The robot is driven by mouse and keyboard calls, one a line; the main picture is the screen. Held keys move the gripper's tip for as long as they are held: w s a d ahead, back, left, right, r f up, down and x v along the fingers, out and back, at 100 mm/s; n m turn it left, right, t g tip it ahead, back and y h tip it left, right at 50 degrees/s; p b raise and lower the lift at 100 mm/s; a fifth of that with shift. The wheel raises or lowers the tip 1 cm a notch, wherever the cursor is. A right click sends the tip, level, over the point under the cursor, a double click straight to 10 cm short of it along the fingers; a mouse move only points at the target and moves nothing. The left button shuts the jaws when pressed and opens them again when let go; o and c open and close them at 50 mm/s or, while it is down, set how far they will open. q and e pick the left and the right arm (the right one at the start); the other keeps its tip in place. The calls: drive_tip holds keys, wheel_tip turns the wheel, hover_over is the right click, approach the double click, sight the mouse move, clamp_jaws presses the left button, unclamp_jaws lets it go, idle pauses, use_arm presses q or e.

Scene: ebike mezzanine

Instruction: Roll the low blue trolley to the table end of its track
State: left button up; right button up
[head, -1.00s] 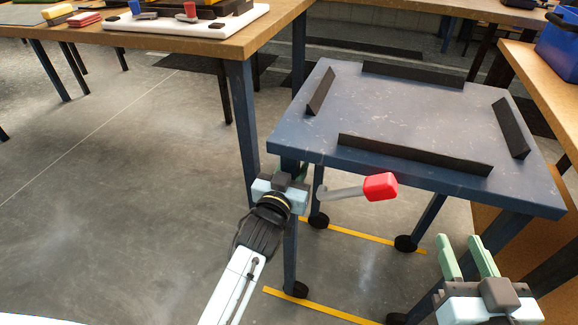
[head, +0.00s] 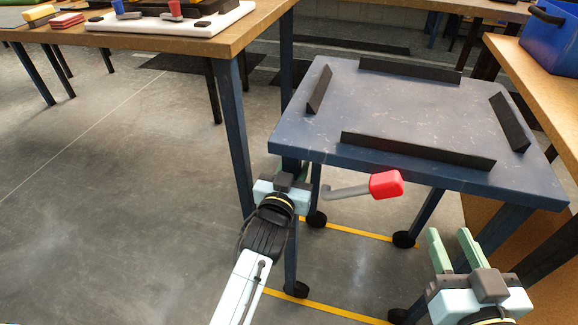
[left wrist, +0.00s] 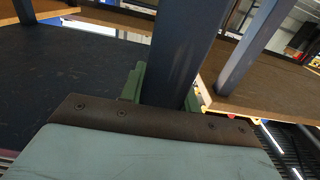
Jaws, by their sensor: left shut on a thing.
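The low blue trolley (head: 400,115) stands upright at centre right in the head view, with a dark blue top, black angled strips, legs and black wheels. A red-ended grey lever (head: 386,184) sticks out by its near side. My left gripper (head: 300,170) is shut on the trolley's near left leg, just under the top. The left wrist view shows that leg (left wrist: 183,50) between the green fingers, which it partly hides. My right gripper (head: 452,250) is open and empty, below the trolley's near right edge, its green fingers apart.
Yellow lines (head: 365,229) run on the floor under the trolley. A wooden table (head: 200,45) with a white board (head: 180,22) stands close on the left. A wooden bench (head: 535,85) with a blue bin (head: 555,40) is close on the right. Open floor lies at left.

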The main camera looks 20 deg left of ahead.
use_arm(q)
drive_tip(key=shift+d+f, duration=0.1)
drive_tip(key=shift+d, duration=0.9)
drive_tip(key=o, duration=1.1)
drive_tip(key=shift+a, duration=0.1)
drive_tip(key=shift+c, duration=0.2)
